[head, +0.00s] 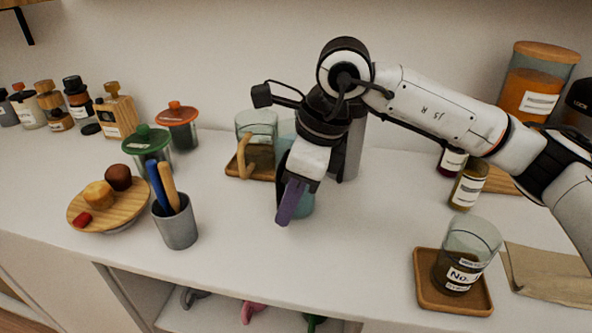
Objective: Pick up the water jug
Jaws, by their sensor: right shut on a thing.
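The water jug (307,203) appears to be the bluish, see-through vessel behind my right gripper. Only slivers of it show, low beside the finger and higher up to the left of the wrist; the rest is hidden. My right gripper (291,203) reaches down from above with its purple finger against the vessel, and is shut on it. The second finger is hidden. I cannot tell whether the jug's base touches the counter. My left gripper is not in view.
A glass vessel with a wooden handle (244,158) stands on a wooden tray close left. A grey cylinder (351,152) stands behind my wrist. A utensil cup (177,229) is front left, and a labelled glass (464,262) on a tray is front right. The front middle counter is clear.

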